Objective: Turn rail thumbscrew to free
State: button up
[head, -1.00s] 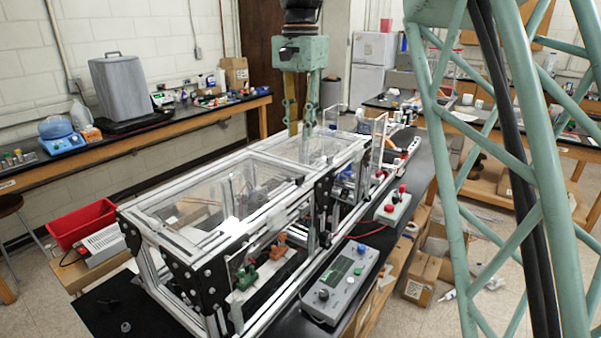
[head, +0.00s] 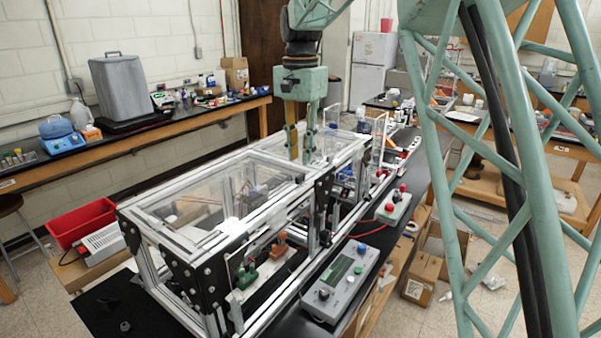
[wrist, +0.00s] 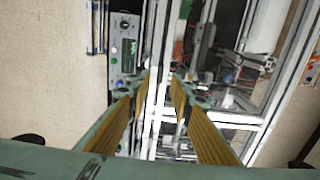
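My gripper (head: 300,158) points straight down over the middle of the aluminium extrusion frame (head: 190,240). Its two fingers stand apart with nothing visible between them. In the wrist view my gripper (wrist: 163,78) also shows a gap between its fingertips, with a pale frame rail (wrist: 158,100) running below the gap. The frame has clear panels and black corner plates. I cannot pick out the rail thumbscrew with certainty; a small dark knob (head: 325,238) at the frame's front side may be it. I cannot tell how high the fingertips are above the frame.
A grey control box (head: 340,282) with a green display lies in front of the frame; it also shows in the wrist view (wrist: 125,45). A smaller box (head: 393,209) with red knobs is beyond it. An upright clear panel (head: 377,140) stands right of my gripper. A red bin (head: 80,222) is at left.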

aim_at(300, 175)
jog(key=shift+f, duration=3)
jog(key=shift+c, duration=0.7)
grip_shut()
